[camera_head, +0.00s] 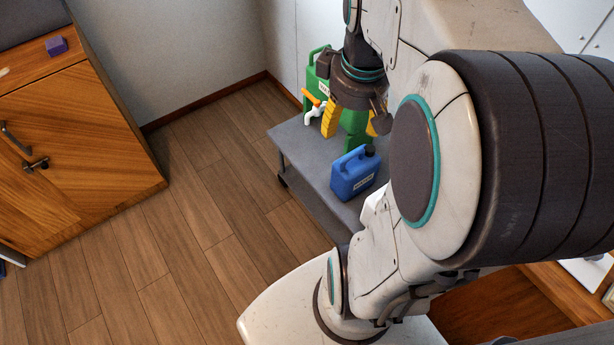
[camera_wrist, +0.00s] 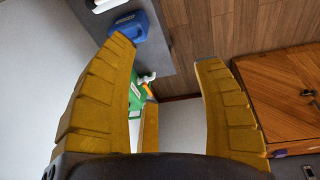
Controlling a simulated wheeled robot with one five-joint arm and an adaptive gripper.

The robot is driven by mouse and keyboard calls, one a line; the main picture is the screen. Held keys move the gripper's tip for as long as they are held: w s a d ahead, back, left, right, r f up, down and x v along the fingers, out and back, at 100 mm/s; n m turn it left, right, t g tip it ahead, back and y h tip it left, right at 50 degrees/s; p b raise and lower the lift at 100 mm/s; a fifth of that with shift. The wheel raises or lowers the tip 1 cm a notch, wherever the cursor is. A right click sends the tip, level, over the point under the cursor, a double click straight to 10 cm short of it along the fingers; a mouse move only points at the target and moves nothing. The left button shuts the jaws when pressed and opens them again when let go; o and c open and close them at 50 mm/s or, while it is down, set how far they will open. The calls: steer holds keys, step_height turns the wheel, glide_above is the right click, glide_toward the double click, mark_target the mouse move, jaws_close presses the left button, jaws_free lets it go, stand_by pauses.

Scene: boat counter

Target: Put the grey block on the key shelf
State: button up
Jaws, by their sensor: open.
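I cannot make out a grey block or a key shelf in either view.
Floor between is clear.

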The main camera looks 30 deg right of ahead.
steer(key=s+a+f, duration=0.1)
steer(key=s+a, duration=0.1)
steer(key=a, duration=0.4)
steer(key=s+a+f+t+y, duration=0.1)
steer(key=s+a, duration=0.2)
steer(key=a, duration=0.4)
steer(key=shift+s+f+t, duration=0.25)
steer(key=shift+t, duration=0.05)
steer(key=shift+d, duration=0.15)
